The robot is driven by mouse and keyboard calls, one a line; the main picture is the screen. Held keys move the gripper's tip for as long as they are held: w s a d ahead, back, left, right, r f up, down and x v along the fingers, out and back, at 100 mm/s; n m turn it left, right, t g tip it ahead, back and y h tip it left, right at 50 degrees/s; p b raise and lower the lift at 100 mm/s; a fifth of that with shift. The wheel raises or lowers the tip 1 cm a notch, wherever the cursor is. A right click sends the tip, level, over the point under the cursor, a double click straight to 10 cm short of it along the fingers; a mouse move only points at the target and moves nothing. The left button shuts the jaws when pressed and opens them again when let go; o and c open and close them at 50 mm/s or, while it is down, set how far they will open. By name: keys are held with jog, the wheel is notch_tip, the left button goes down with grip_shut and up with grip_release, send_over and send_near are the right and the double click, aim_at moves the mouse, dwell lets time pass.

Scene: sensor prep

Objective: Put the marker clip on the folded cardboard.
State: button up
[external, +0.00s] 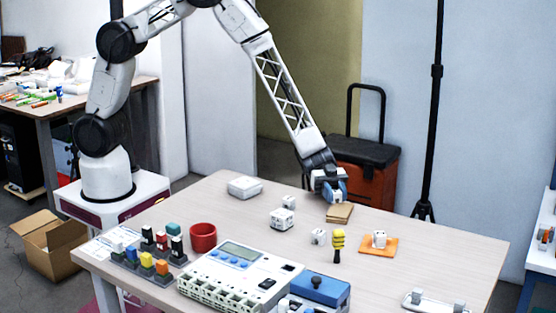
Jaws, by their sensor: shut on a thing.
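My gripper (335,194) points down at the far middle of the table, just above and behind the folded cardboard (339,213). Its blue fingers are shut on a small pale thing, taken to be the marker clip (338,197). The fingers hide most of the clip, so its shape is not clear. The folded cardboard is a small flat brown piece lying on the table. The clip appears just over its far edge; whether they touch cannot be told from this view.
White blocks (282,218) stand left of the cardboard, and another (318,236) in front. A yellow-black tool (338,243) stands nearby. An orange pad (380,246) carries a white block. A red cup (203,237) and large device (240,276) sit front left. The table's right side is mostly clear.

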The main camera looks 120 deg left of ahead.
jog(key=shift+f, duration=0.2)
jog(key=o, duration=0.9)
jog(key=shift+r, duration=0.2)
jog(key=v, duration=1.2)
jog(key=shift+r, duration=0.1)
